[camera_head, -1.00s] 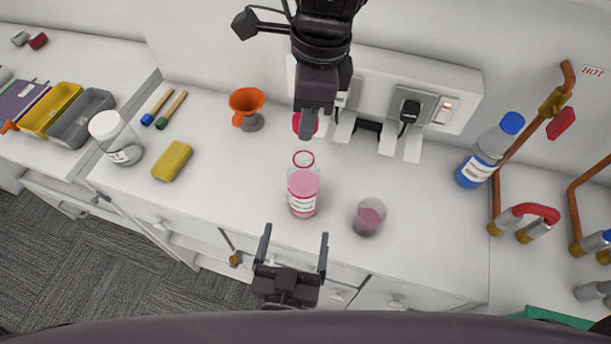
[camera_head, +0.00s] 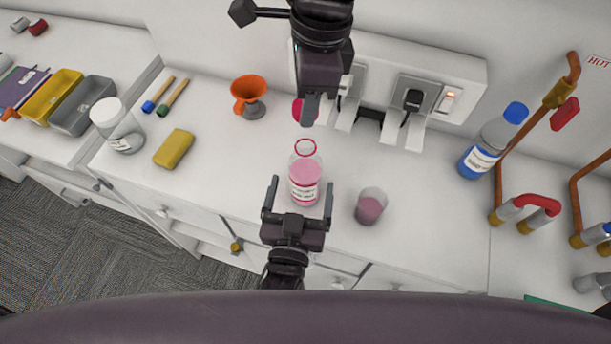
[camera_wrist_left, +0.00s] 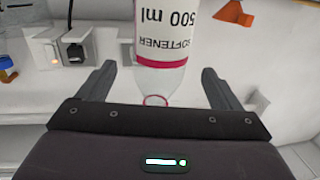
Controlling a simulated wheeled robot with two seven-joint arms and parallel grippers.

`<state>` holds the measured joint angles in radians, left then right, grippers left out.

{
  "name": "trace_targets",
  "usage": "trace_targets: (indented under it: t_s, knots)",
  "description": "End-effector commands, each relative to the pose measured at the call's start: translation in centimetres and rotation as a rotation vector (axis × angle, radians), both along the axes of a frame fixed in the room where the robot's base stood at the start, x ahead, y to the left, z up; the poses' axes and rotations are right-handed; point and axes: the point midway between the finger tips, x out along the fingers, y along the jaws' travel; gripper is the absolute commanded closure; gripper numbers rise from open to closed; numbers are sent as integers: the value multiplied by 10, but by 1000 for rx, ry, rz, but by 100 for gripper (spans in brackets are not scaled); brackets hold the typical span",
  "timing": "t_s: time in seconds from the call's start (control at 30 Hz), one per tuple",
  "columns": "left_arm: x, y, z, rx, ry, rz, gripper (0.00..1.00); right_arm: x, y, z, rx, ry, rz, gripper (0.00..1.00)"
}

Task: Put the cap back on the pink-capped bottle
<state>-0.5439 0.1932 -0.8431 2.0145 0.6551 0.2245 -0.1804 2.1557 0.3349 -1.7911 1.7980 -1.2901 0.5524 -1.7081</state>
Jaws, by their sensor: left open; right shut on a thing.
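The bottle (camera_head: 304,184) stands upright and uncapped on the counter, with pink liquid, a white label and a pink ring at its open neck. The pink cap (camera_head: 298,111) is in my right gripper (camera_head: 309,108), which is shut on it behind and above the bottle; the gripper partly hides it. My left gripper (camera_head: 299,195) is open at the near side of the bottle, with one finger towards each side. In the left wrist view the bottle (camera_wrist_left: 162,45) appears upside down between the open fingers (camera_wrist_left: 158,75), with visible gaps on both sides.
A yellow sponge (camera_head: 174,148), a white-lidded jar (camera_head: 118,126) and an orange funnel (camera_head: 248,92) are to the left. Wall sockets (camera_head: 420,98) are behind; a blue-capped bottle (camera_head: 490,145) stands at right.

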Motion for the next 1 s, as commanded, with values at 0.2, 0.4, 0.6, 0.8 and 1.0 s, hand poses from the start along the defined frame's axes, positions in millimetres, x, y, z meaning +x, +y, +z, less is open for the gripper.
trace_targets:
  t_s: [0.2, 0.4, 0.6, 0.8, 1.0]
  knots:
    - [36, -6, 0, 1, -2, 0, 14, 0, 0, 0, 0, 0, 0, 86]
    - [50, -8, 0, 1, 1, 0, 14, 0, 0, 0, 0, 0, 0, 86]
    - [52, -8, -1, 1, 2, -1, 14, 0, 0, 0, 0, 0, 0, 86]
    - [51, -8, 0, 1, 2, -1, 23, 0, 0, 0, 0, 0, 0, 86]
    - [51, -8, 0, 1, 1, -1, 49, 0, 0, 0, 0, 0, 0, 86]
